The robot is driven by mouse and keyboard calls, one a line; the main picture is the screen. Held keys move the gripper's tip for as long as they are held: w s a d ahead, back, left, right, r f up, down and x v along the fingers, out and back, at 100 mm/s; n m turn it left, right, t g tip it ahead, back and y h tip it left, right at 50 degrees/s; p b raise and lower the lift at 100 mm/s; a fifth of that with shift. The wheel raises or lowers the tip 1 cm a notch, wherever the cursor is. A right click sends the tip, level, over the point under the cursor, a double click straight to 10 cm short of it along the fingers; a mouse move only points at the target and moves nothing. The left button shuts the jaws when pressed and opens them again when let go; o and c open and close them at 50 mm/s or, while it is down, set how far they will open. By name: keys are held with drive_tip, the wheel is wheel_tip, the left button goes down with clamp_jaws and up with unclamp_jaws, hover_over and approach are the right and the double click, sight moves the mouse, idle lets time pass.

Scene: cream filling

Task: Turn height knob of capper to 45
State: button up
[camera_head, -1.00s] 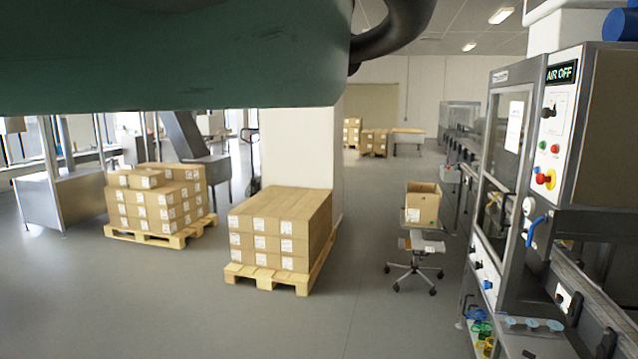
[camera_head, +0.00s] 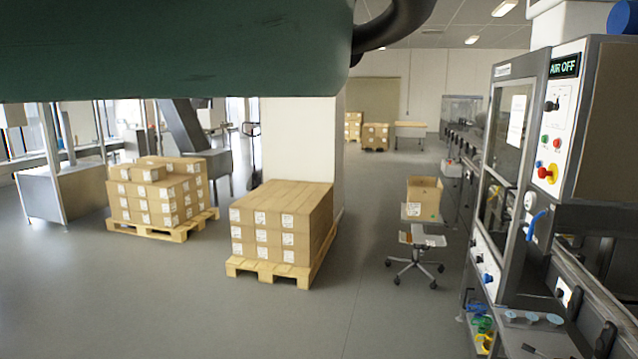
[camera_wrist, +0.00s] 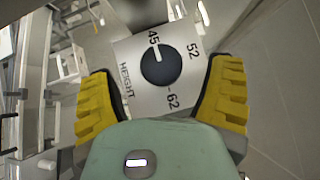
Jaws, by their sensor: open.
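The height knob (camera_wrist: 161,64) is a round black dial on a white plate (camera_wrist: 129,54) marked HEIGHT, with the numbers 45, 52 and 62 around it. A short pale mark on the knob's upper edge points toward 45. My gripper (camera_wrist: 162,72) is open, with one yellow ribbed finger on each side of the plate. The fingers are apart from the knob, which sits between them in the picture. In the head view, I cannot make out the height knob or my gripper.
A machine cabinet with an AIR OFF display (camera_head: 564,67) stands at the right. Pallets of boxes (camera_head: 280,230) stand further left. Grey floor (camera_head: 330,310) between is clear.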

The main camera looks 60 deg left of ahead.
drive_tip(key=s+f, duration=0.1)
drive_tip(key=s, duration=0.8)
drive_tip(key=shift+a, duration=0.4)
